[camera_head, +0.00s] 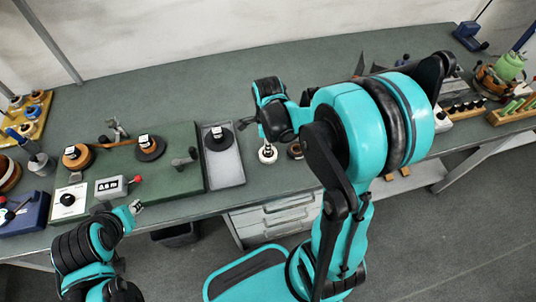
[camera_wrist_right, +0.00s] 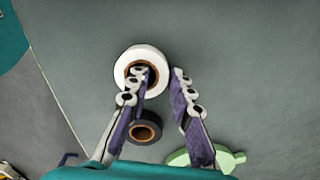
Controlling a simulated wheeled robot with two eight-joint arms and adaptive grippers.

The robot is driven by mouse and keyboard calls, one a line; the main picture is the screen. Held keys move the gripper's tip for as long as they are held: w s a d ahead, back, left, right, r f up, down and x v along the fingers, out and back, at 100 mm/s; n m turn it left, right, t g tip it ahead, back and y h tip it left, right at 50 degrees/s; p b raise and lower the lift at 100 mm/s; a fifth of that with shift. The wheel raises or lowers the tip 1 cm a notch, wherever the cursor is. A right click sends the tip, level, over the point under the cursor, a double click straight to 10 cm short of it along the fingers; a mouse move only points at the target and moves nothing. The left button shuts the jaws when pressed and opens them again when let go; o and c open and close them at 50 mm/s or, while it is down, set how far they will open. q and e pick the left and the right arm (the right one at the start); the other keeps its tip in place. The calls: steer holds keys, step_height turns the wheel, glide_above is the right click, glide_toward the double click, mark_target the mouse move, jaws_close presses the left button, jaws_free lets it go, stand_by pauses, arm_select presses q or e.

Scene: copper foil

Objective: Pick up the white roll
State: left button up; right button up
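The white roll (camera_head: 267,157) lies on the green-grey table top, right of a grey tray. In the right wrist view it is a white ring (camera_wrist_right: 140,50) with a brown core. My right gripper (camera_wrist_right: 162,73) is open. One fingertip is over or in the roll's hole, hiding part of the core. The other is just outside the ring's right side, with a gap. I cannot tell whether either touches it. In the head view my right gripper (camera_head: 268,142) is directly above the roll. My left gripper (camera_head: 135,207) is small at the table's front edge, apart from the roll; its opening is unclear.
A dark roll with a brown core (camera_wrist_right: 145,127) lies close by, partly behind a finger. A light green object (camera_wrist_right: 228,158) is at the lower right of the wrist view. The grey tray (camera_head: 226,172) holds a black roll (camera_head: 218,138).

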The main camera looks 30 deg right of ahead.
jaws_close()
steer(key=shift+r, duration=0.45)
steer(key=r+p, duration=0.1)
steer(key=r, duration=0.1)
steer(key=r+p, duration=0.1)
steer(key=r, duration=0.1)
steer(key=shift+s+d+p, duration=0.2)
steer(key=shift+d+p, duration=0.1)
steer(key=shift+d, duration=0.1)
steer(key=s+d+r+p, duration=0.3)
steer(key=s+d+r, duration=0.2)
steer(key=d, duration=0.4)
steer(key=shift+s+r, duration=0.35)
steer(key=shift+r, duration=0.15)
